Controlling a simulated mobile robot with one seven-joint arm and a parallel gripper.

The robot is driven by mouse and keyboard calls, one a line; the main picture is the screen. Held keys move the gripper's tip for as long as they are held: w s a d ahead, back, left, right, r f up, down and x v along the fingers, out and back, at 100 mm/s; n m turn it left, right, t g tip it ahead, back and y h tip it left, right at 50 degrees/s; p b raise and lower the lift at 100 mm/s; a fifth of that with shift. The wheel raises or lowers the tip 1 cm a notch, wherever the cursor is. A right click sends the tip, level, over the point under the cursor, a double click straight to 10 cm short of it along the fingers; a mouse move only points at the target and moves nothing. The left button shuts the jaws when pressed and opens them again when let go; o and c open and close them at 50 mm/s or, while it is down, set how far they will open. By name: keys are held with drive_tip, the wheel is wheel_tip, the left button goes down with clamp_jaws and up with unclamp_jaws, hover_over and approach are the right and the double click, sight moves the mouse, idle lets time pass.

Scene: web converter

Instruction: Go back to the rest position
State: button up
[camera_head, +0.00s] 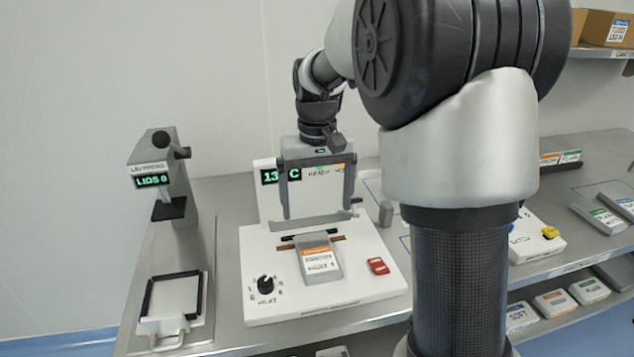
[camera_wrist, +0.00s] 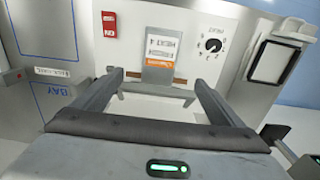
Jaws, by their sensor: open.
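My gripper (camera_head: 315,218) hangs from the arm above the back part of a white machine (camera_head: 366,283), with its fingers pointing down. Its two fingers are wide apart. In the wrist view my gripper (camera_wrist: 157,82) is also open, and nothing sits between its fingers. A grey box with an orange and white label (camera_head: 318,260) lies on the machine's front, just ahead of the gripper and apart from it. The same box shows in the wrist view (camera_wrist: 158,48). The large arm links hide part of the table at the right.
A lid press (camera_head: 160,185) with a frame on its base stands at the left. The machine has a black knob (camera_head: 266,283) and a red switch (camera_head: 378,266). Grey boxes (camera_head: 598,216) lie on the table at the right. A shelf with a cardboard box (camera_head: 602,28) is at upper right.

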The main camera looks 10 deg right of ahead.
drive_tip(key=s+r+t+p, duration=0.2)
drive_tip(key=s+r+p, duration=0.2)
drive_tip(key=s+r, duration=0.75)
drive_tip(key=s+r+t+p, duration=0.3)
drive_tip(key=s, duration=0.8)
drive_tip(key=shift+r+t, duration=0.15)
drive_tip(key=shift+t, duration=0.15)
